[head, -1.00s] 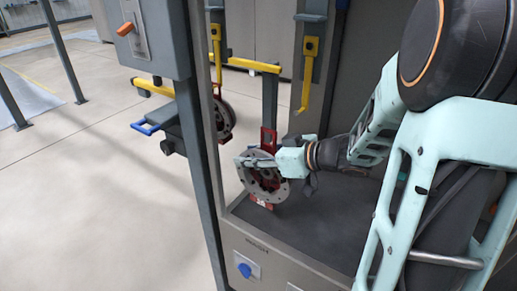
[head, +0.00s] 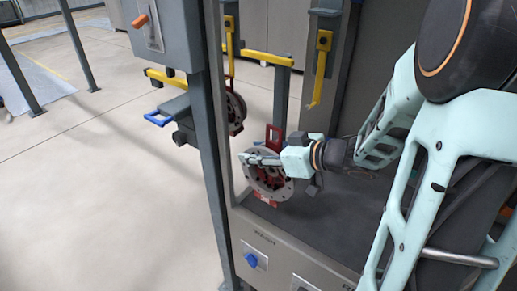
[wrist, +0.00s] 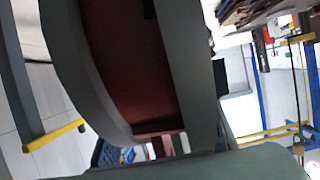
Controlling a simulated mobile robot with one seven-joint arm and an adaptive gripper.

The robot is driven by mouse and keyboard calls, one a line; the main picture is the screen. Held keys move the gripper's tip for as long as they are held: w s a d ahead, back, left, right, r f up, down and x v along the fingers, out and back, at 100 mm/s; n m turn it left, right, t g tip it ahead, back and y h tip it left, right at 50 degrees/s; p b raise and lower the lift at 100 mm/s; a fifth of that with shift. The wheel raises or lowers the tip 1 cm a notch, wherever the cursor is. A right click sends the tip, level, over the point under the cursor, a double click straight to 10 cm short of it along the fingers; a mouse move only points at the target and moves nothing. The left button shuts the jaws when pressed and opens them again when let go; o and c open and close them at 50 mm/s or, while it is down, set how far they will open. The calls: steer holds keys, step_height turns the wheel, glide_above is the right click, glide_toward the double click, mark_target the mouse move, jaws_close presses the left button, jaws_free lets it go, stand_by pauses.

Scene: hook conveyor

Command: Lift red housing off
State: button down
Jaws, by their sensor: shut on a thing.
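The red housing (head: 268,187) has a round grey flange with holes around its rim and a red bracket at its top and bottom. It is upright, just above or on the dark bench top; I cannot tell if it touches. My gripper (head: 252,158) is shut on its upper rim from the right. In the wrist view the grey flange (wrist: 75,60) and the red inside of the housing (wrist: 125,60) fill the left and middle, very close to the camera. The fingertips are not clear there.
A second round part (head: 236,112) hangs behind the grey post (head: 209,140). Yellow hooks (head: 320,68) and a yellow bar (head: 267,57) are behind the bench. The bench top (head: 325,225) is clear to the right. A panel with a blue knob (head: 251,260) is in front.

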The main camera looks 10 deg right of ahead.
steer(key=shift+s+a+r+p, duration=0.15)
steer(key=shift+s+a+p, duration=0.2)
steer(key=shift+s+a, duration=1.35)
